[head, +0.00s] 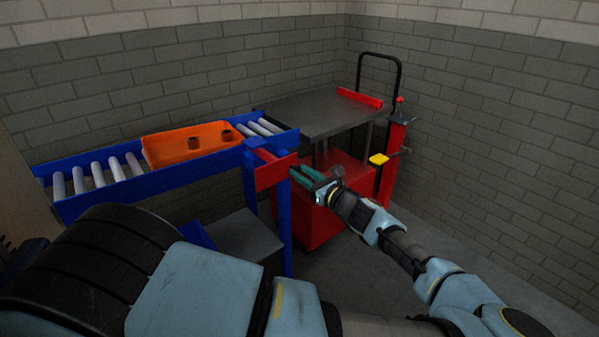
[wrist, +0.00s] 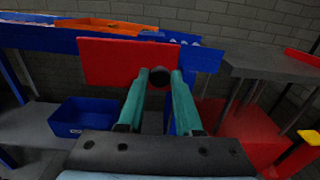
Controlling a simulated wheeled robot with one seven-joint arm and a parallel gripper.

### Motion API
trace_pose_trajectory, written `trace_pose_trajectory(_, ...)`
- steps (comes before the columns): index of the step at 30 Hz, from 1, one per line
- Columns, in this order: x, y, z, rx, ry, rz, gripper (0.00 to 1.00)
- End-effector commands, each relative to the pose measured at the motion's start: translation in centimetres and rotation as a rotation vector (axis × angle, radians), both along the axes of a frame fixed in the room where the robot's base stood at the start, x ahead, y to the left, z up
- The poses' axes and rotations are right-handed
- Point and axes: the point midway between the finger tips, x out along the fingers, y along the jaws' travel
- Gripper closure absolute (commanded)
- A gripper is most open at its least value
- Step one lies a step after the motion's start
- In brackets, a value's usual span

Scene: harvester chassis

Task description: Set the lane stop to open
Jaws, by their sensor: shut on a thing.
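The lane stop shows as a red plate (head: 273,173) on a blue post at the side of the roller lane, near its right part. In the wrist view the red plate (wrist: 112,62) is upright, with a dark round knob (wrist: 160,77) at its right end. My gripper (head: 298,175) reaches the plate's right end from the right. In the wrist view the green fingers of my gripper (wrist: 160,80) are on both sides of the knob and closed on it. The plate's pivot is not clear.
An orange tray (head: 168,151) with two dark cylinders sits on the blue roller lane (head: 80,200). A grey-topped cart (head: 315,112) and a red post (head: 393,160) with a yellow part stand behind my arm. A blue bin (wrist: 80,118) is below the lane.

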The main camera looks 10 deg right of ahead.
Motion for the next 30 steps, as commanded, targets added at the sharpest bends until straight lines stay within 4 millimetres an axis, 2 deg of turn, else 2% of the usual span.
trace_pose_trajectory(2, 0.0, 0.0, 0.0, 0.001, 0.0, 0.0, 1.0)
trace_pose_trajectory(3, 0.0, 0.0, 0.0, 0.001, 0.0, -0.001, 0.65)
trace_pose_trajectory(9, 0.0, 0.0, 0.0, 0.0, 0.0, 0.0, 0.42)
trace_pose_trajectory(20, -0.5, -0.3, -0.1, -0.001, 0.0, -0.002, 0.41)
trace_pose_trajectory(23, -1.7, -0.9, -0.2, -0.004, 0.001, -0.002, 0.41)
trace_pose_trajectory(30, -6.0, -3.0, -0.3, -0.004, 0.003, -0.004, 0.41)
